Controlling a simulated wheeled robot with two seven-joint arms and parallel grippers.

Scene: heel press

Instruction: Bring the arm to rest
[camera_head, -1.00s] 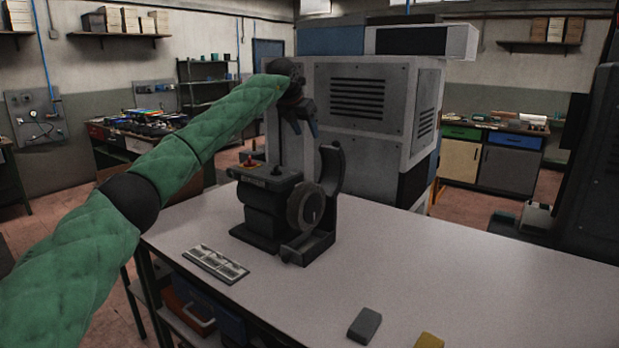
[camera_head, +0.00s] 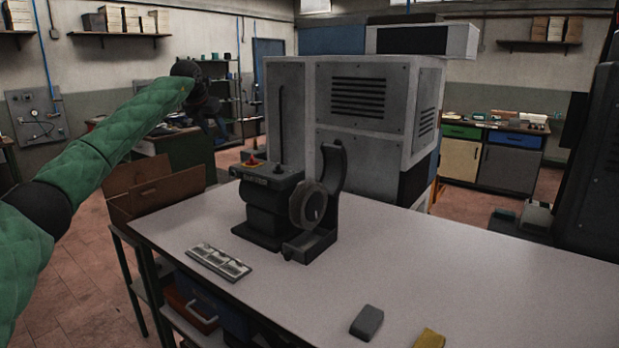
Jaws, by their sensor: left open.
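My left arm, in a green quilted sleeve, comes in from the left of the head view. Its dark left gripper (camera_head: 218,124) is raised in the air, left of the heel press (camera_head: 268,205) and apart from it. The jaws are open, with nothing seen between them. The press is a dark machine on the table, with a round wheel, a curved upright, a lever and a red button on top. My right gripper is not in view.
The pale table (camera_head: 440,260) has clear room right of the press. A grey block (camera_head: 367,322), a yellow block (camera_head: 429,339) and a card with pictures (camera_head: 219,262) lie on it. A large grey cabinet (camera_head: 375,110) stands behind. A cardboard box (camera_head: 150,190) stands beyond the left edge.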

